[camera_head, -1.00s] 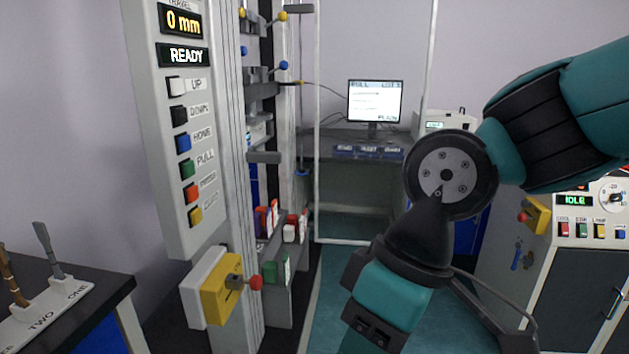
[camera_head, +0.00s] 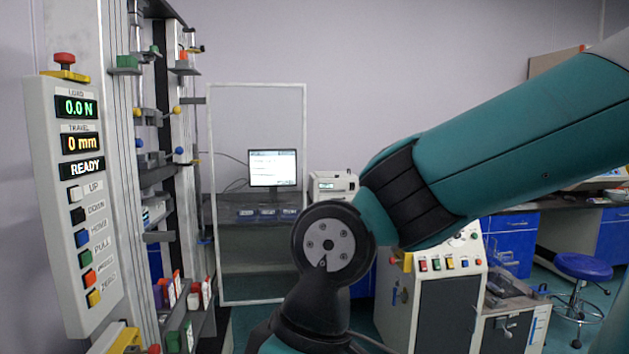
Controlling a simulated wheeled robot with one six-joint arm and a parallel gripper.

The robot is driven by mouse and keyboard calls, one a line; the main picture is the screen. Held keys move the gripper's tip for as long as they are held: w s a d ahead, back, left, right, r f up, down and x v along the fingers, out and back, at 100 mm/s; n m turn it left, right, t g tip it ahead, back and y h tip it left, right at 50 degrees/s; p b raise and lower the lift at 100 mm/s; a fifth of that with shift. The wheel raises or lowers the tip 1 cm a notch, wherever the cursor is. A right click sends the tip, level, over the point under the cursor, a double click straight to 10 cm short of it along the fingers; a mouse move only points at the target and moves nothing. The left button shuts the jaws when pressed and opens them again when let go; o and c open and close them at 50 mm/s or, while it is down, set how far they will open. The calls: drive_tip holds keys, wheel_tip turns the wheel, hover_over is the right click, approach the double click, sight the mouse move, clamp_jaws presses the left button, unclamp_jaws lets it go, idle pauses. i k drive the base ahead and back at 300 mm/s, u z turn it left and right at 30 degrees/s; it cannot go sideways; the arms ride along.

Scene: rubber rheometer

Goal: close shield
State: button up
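The shield (camera_head: 304,150) is a tall clear panel in a thin white frame, standing beside the right side of the testing machine (camera_head: 88,120). It looks swung outward, with the back desk and monitor showing through it. My arm crosses from the upper right, and its dark wrist hangs in front of the floor right of the shield's lower part. My gripper is below the picture's edge, so its fingers and its distance to the shield are hidden. The machine's control panel (camera_head: 78,200) reads 0.0 N, 0 mm and READY.
A monitor (camera_head: 273,168) and a white device (camera_head: 334,184) stand on the back desk. A grey cabinet (camera_head: 448,315) with coloured buttons is right of my wrist. A blue stool (camera_head: 584,267) is at the far right. Some teal floor shows between the machine and cabinet.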

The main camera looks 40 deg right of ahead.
sight(216, 84)
drive_tip(key=z, duration=0.65)
drive_tip(key=i, duration=0.45)
drive_tip(key=z, duration=1.05)
drive_tip(key=i, duration=1.45)
drive_tip(key=u, duration=0.75)
drive_tip(key=i, duration=0.6)
drive_tip(key=u, duration=0.55)
